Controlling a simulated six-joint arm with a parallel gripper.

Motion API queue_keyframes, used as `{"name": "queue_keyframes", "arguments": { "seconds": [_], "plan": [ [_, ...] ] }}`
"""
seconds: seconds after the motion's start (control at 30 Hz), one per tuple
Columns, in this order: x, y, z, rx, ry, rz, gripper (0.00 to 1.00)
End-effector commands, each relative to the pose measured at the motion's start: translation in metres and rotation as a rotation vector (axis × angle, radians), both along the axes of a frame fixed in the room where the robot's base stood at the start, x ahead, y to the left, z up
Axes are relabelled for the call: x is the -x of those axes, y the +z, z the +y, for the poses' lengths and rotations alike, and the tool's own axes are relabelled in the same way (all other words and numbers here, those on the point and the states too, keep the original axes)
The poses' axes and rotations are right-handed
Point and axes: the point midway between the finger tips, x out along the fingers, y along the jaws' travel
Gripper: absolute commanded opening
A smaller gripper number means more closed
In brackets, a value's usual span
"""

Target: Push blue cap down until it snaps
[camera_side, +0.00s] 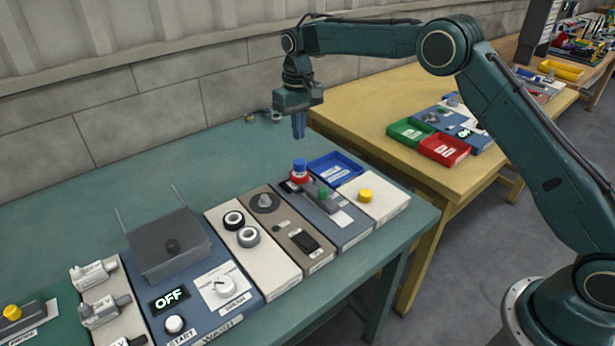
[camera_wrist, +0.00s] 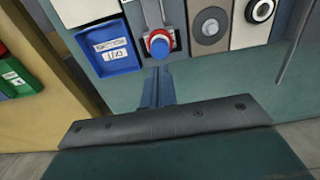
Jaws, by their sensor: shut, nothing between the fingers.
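The blue cap (camera_side: 300,164) stands upright on a red and white piece at the back of a dark blue-grey panel. In the wrist view the blue cap (camera_wrist: 159,46) has a red ring around it and sits just beyond my fingertips. My gripper (camera_side: 298,136) points down above the cap with a clear gap between them. Its fingers (camera_wrist: 157,76) are together and hold nothing. I cannot tell from these views whether the cap is fully seated.
A blue tray (camera_side: 347,163) lies close to the cap's right. A green block (camera_side: 323,192) stands in front of it. A panel with a yellow button (camera_side: 365,195) is further right, and a brown panel with a grey knob (camera_side: 264,201) is left. The bench behind is mostly clear.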

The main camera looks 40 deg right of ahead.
Motion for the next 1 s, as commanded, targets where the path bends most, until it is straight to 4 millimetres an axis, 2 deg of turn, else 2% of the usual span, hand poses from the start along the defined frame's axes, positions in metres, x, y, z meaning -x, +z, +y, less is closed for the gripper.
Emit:
{"name": "queue_keyframes", "arguments": {
  "seconds": [1.0],
  "plan": [
    [0.000,-0.056,0.000,0.000,0.000,0.001,0.00]
  ]
}}
